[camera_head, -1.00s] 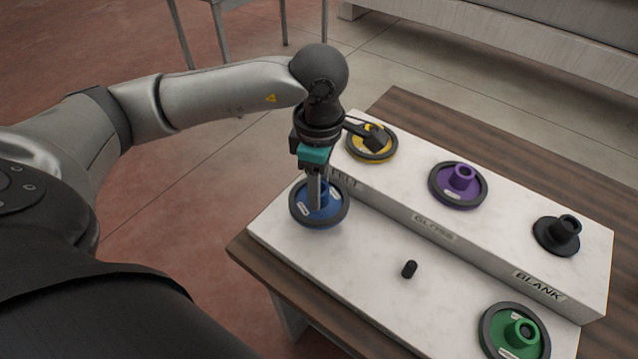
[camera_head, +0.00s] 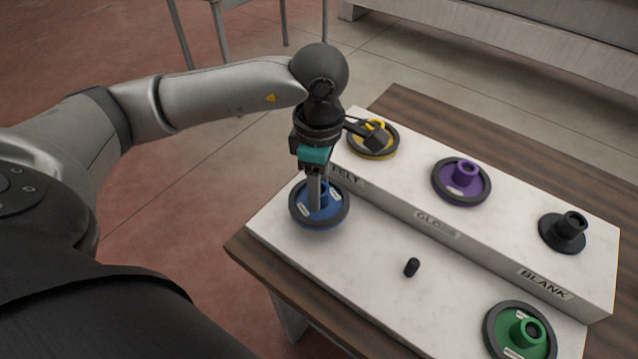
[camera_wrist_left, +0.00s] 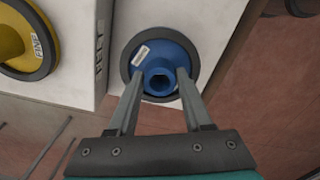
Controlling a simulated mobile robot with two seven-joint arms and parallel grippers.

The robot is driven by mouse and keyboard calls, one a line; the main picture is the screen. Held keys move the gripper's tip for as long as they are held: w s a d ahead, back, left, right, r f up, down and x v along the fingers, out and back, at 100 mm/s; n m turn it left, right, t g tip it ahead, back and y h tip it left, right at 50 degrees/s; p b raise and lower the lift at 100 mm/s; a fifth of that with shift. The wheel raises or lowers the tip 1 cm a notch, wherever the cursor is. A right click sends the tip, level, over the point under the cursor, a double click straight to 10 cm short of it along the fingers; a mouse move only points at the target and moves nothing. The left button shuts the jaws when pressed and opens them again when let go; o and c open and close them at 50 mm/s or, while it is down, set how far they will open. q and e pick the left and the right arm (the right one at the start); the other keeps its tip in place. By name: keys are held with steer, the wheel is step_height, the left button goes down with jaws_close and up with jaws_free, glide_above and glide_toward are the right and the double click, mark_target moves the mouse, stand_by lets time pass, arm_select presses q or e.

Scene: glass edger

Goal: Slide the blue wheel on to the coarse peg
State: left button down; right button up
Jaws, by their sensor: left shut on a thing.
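The blue wheel (camera_head: 337,217) has a black rim, a raised blue hub and white labels. It is at the left end of the white stand's lower step. My left gripper (camera_head: 319,203) points down and is shut on its hub; the left wrist view shows the fingers (camera_wrist_left: 158,80) on either side of the hub of the blue wheel (camera_wrist_left: 178,56). Whether the wheel rests on the step, and whether a peg is under it, I cannot tell. A bare black peg (camera_head: 411,267) stands mid-step; no label for it is readable. My right gripper is out of view.
The upper step (camera_head: 401,184) carries a yellow wheel (camera_head: 385,152), a purple wheel (camera_head: 484,187) and a black flanged piece (camera_head: 562,233). Its front reads FELT, GLOSS and BLANK. A green wheel (camera_head: 507,325) is at the lower step's right end. The stand is on a wooden table (camera_head: 441,122).

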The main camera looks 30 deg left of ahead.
arm_select(q)
steer(key=shift+f+b, duration=1.7)
steer(key=shift+f, duration=0.1)
steer(key=shift+c, duration=1.2)
jaws_free()
step_height(320, 180, up, 15)
steer(key=p, duration=0.2)
